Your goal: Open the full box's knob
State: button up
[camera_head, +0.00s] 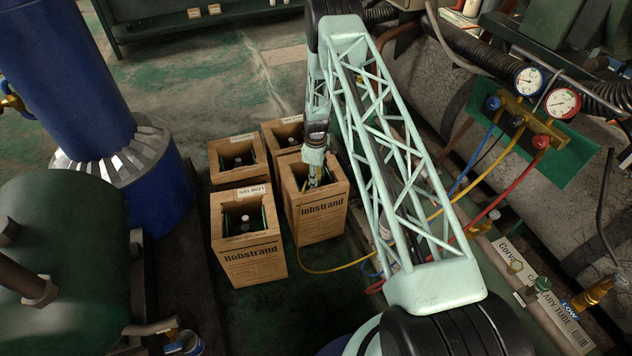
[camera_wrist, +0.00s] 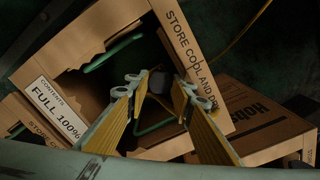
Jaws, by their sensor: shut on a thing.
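The full box is an open-topped cardboard box (camera_head: 318,215) at the front right of a group of boxes. In the wrist view, its wall (camera_wrist: 192,55) reads "STORE COOL AND DRY" and a white label (camera_wrist: 55,110) reads "FULL 100%". My gripper (camera_head: 314,178) reaches down into this box from above. In the wrist view, my gripper's (camera_wrist: 157,88) two yellow-padded fingers close on a small dark knob (camera_wrist: 159,82) inside the box. The fingers partly cover the knob, and its turn position cannot be told. In the head view my gripper and the box walls hide the knob.
Other open boxes stand close by: one at front left (camera_head: 248,252), two behind (camera_head: 236,177). A yellow hose (camera_head: 325,271) runs along the floor by the full box. A gauge manifold (camera_head: 525,118) with coloured hoses is at right. A blue cylinder (camera_head: 75,80) stands at left.

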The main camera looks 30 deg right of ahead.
jog(key=shift+n, duration=1.1)
jog(key=o, duration=0.8)
jog(key=shift+o, duration=0.2)
jog(key=shift+r, duration=0.15)
jog(key=shift+r, duration=3.9)
jog(key=shift+c, duration=0.3)
